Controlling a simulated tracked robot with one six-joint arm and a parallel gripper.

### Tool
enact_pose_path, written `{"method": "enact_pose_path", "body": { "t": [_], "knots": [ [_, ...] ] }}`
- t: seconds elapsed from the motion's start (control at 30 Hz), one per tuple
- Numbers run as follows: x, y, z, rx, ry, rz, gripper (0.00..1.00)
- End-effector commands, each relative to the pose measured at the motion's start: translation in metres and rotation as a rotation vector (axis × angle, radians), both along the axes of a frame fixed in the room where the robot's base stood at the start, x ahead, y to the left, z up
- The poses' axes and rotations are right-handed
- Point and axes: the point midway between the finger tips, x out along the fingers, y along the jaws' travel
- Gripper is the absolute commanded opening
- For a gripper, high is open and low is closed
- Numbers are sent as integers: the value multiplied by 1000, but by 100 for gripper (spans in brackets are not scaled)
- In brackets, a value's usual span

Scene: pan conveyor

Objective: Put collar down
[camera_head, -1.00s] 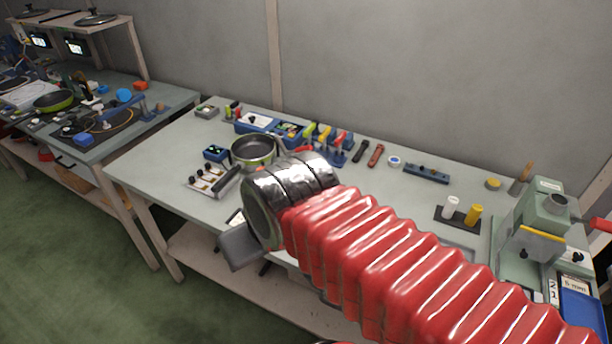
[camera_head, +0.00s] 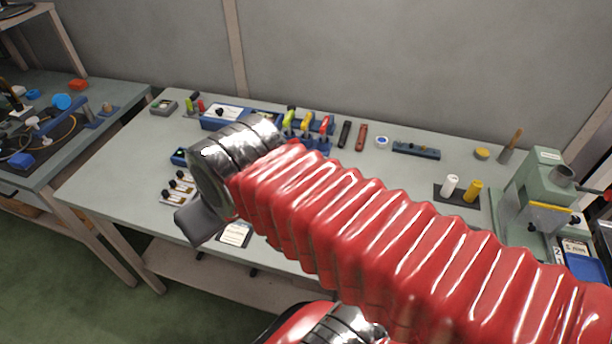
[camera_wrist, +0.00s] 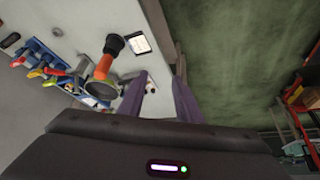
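My gripper (camera_wrist: 161,76) shows in the wrist view as two purple fingers held apart, with no collar seen gripped between them. In the head view my arm hides the fingers. I cannot pick out a collar for certain in either view. In the wrist view a round pan-like thing (camera_wrist: 103,91) lies on the bench left of the fingers. An orange handle with a black end (camera_wrist: 103,67) rises in front of it. Small white plates with dark knobs (camera_wrist: 152,88) show past the fingers, and they sit near the bench's left part in the head view (camera_head: 179,189).
The grey bench (camera_head: 120,165) holds a row of coloured clamps (camera_head: 305,125) at the back. A white and a yellow cylinder (camera_head: 472,191) stand at the right, beside a green machine (camera_head: 535,200). A second bench (camera_head: 95,140) stands left. The bench's middle right is fairly clear.

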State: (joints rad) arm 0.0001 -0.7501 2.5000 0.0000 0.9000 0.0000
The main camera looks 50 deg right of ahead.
Motion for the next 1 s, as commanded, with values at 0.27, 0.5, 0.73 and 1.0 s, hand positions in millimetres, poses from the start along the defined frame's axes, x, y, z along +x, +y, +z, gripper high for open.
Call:
{"method": "enact_pose_path", "body": {
  "t": [0.27, 0.5, 0.73, 1.0],
  "knots": [
    [0, 0, 0, 0, 0, 0, 33],
    [6, -6, 1, -8, 15, 9, 44],
    [25, -34, 1, -36, 67, 52, 44],
    [52, -77, -2, -56, 129, 124, 44]
  ]
}}
